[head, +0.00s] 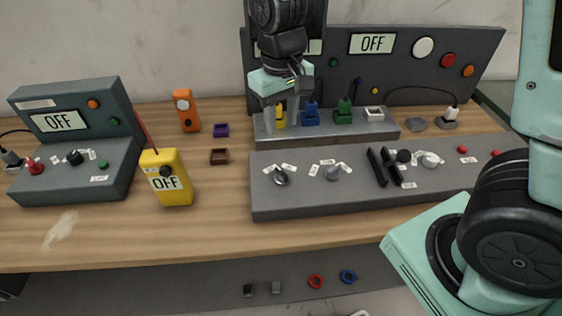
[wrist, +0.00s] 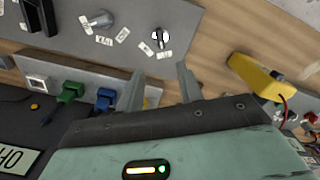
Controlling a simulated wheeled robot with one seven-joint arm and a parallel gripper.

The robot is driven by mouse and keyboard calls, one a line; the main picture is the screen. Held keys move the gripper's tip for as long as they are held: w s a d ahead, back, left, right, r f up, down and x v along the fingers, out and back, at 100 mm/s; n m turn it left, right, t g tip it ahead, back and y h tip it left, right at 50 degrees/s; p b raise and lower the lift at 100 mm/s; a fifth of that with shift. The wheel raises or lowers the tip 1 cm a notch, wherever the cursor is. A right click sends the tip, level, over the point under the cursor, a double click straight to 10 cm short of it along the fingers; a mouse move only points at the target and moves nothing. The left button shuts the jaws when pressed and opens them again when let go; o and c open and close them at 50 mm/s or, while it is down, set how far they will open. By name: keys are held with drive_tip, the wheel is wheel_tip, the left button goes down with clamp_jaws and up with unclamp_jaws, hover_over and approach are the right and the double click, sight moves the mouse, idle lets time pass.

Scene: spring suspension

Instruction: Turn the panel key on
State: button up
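The panel key (head: 281,178) appears to be the dark key-like switch at the left end of the grey sloped control panel (head: 300,202), with small white labels around it. In the wrist view the key (wrist: 160,38) shows beyond my fingertips, with a white patch on its head. Its label text is too small to read. My gripper (head: 281,116) is open and empty, with its fingers pointing down over the plug strip behind the panel. The fingertips also show in the wrist view (wrist: 161,78), apart from the key.
The plug strip (head: 328,128) holds yellow, blue, green and white plugs. A grey knob (head: 334,173) and two black levers (head: 384,167) stand right of the key. A yellow meter reading OFF (head: 171,190) stands left of the panel. The back board's display (head: 372,43) reads OFF.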

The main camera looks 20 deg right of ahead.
sight(281, 171)
wheel_tip(281, 171, down, 15)
drive_tip(key=shift+r+p, duration=0.2)
drive_tip(key=shift+p, duration=0.5)
clamp_jaws()
